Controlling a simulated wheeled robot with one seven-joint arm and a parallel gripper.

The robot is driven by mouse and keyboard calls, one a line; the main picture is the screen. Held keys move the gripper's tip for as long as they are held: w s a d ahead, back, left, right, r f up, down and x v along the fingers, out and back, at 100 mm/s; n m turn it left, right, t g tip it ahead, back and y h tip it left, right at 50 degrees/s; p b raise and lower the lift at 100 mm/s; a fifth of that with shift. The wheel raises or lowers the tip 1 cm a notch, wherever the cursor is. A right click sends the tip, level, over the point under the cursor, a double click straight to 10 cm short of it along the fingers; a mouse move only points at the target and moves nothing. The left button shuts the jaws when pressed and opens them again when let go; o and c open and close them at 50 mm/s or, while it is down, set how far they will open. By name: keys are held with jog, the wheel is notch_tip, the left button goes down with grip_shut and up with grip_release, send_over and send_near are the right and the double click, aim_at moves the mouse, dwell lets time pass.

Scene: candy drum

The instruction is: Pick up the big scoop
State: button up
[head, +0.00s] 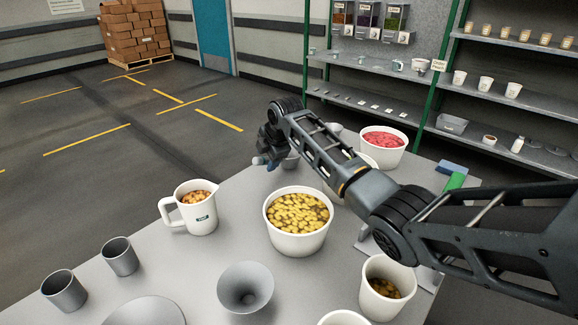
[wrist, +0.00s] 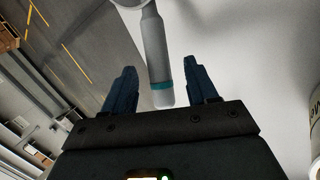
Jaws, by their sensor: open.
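A grey scoop, its size not certain, lies at the far edge of the table (head: 225,280). In the wrist view its handle (wrist: 155,50), with a teal band near the end, runs between the two dark blue fingers of my gripper (wrist: 160,75). The fingers are open, one on each side of the handle, with gaps visible. The scoop's head is cut off at the top of that view. In the head view my gripper (head: 268,154) is at the far table edge, and the handle's pale end (head: 259,160) pokes out beside it. My arm partly hides the scoop.
A tub of yellow candy (head: 298,225) stands mid-table, with a tub of red candy (head: 383,146) behind my arm. A white jug (head: 196,215), grey cups (head: 121,256), a grey funnel (head: 245,288) and a small tub (head: 385,288) stand nearer. Shelves (head: 480,110) are behind.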

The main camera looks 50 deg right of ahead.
jog(key=shift+b+x, duration=1.9)
jog(key=shift+b, duration=0.45)
jog(key=shift+w+d+f+b, duration=0.1)
jog(key=shift+w+f+b, duration=0.35)
jog(key=shift+b, duration=0.35)
jog(key=shift+s, duration=0.1)
jog(key=shift+c, duration=0.3)
grip_shut()
